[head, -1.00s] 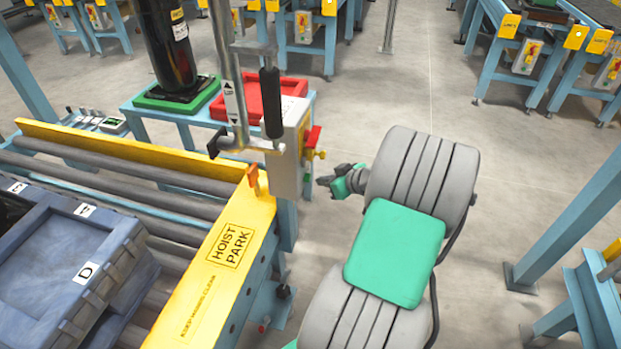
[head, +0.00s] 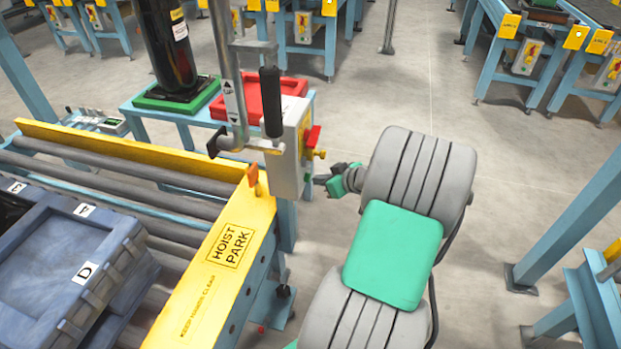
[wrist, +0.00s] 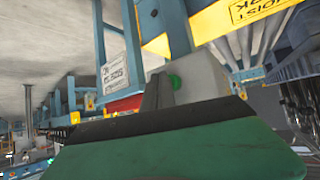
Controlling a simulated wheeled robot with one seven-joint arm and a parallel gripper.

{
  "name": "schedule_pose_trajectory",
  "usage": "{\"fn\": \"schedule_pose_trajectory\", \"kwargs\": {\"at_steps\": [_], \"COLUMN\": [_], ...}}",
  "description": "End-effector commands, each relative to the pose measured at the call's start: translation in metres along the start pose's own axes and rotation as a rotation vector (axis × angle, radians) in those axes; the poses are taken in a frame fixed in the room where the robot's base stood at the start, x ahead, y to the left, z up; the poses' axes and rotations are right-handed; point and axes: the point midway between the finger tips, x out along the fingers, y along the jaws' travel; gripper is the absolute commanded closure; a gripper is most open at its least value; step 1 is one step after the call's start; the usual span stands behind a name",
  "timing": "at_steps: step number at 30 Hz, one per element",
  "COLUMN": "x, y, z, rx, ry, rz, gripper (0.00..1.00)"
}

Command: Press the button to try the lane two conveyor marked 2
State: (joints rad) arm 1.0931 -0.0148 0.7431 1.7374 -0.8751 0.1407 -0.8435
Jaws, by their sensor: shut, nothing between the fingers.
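A grey control box (head: 291,150) stands at the end of the roller conveyor, with a red part and a yellow knob on its right side. In the wrist view the box (wrist: 205,78) shows a round green button (wrist: 175,81) on its face. No mark 2 can be read on the box. My gripper (head: 322,180) is shut and empty, close to the lower right edge of the box. In the wrist view its dark fingertips (wrist: 160,85) appear just left of the green button and partly overlap the box; whether they touch it cannot be told.
A yellow beam marked HOIST PARK (head: 225,250) runs beside the rollers. A blue crate (head: 65,265) sits on the rollers. A red tray (head: 258,95) lies behind.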

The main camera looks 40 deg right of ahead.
Motion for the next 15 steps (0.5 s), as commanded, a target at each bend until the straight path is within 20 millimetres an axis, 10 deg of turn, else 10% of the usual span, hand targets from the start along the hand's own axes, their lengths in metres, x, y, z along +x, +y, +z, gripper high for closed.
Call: {"fn": "schedule_pose_trajectory", "kwargs": {"at_steps": [15], "x": [0.0044], "y": [-0.0031], "z": [-0.0032], "rx": [-0.001], "ry": [0.0], "rz": [0.0], "gripper": [1.0]}}
